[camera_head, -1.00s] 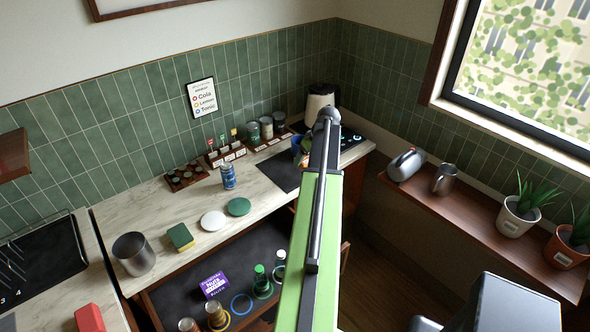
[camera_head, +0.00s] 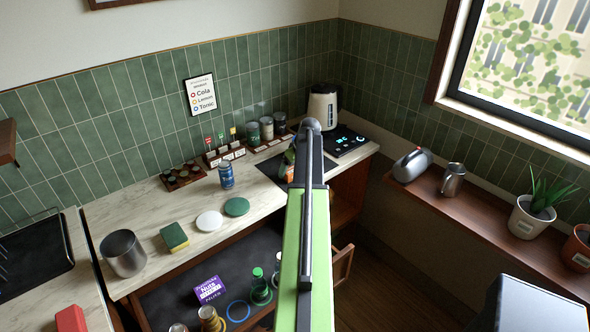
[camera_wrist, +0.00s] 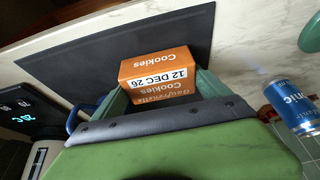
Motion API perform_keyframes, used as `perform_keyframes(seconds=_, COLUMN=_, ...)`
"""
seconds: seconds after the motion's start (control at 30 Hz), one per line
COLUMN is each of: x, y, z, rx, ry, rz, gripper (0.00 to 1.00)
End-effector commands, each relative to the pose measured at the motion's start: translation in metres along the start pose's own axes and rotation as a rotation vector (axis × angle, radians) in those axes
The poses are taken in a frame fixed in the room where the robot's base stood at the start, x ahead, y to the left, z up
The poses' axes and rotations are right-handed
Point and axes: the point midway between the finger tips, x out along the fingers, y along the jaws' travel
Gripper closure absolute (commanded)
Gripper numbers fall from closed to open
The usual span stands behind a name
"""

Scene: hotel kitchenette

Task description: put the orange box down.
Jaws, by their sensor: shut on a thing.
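The orange box (camera_wrist: 160,72), printed "Cookies" with a "12 DEC 26" label, is between the green jaws of my gripper (camera_wrist: 163,92) in the wrist view. The gripper is shut on it. A dark mat (camera_wrist: 75,55) lies behind and below the box on the marble counter; I cannot tell whether the box touches it. In the head view my arm hides most of the gripper and box.
A blue can (camera_head: 226,175) stands on the counter left of the mat; it shows in the wrist view (camera_wrist: 291,106). A kettle (camera_head: 322,103), a hob (camera_head: 345,141) and dark canisters (camera_head: 266,128) stand behind. White (camera_head: 209,221) and green discs (camera_head: 237,207) lie nearer the front.

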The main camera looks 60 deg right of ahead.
Motion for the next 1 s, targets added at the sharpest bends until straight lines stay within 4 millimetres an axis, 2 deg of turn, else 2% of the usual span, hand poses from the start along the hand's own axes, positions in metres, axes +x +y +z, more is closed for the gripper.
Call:
perform_keyframes(seconds=0.17, x=0.004, y=0.000, z=0.001, rx=0.000, ry=0.000, rz=0.000, gripper=0.60)
perform_keyframes(seconds=0.2, x=0.002, y=0.000, z=0.001, rx=-0.001, ry=0.000, rz=0.000, gripper=0.09)
perform_keyframes(seconds=0.27, x=0.002, y=0.000, z=0.001, rx=-0.001, ry=0.000, rz=0.000, gripper=0.01)
perform_keyframes(seconds=0.53, x=0.001, y=-0.001, z=0.000, rx=-0.001, ry=0.000, rz=0.000, gripper=0.00)
perform_keyframes(seconds=0.67, x=-0.009, y=-0.001, z=-0.002, rx=-0.001, ry=0.000, rz=0.000, gripper=0.00)
perform_keyframes(seconds=0.87, x=-0.046, y=-0.002, z=-0.004, rx=-0.001, ry=0.000, rz=-0.001, gripper=0.00)
perform_keyframes(seconds=1.0, x=-0.080, y=-0.002, z=-0.005, rx=-0.001, ry=0.000, rz=-0.001, gripper=0.00)
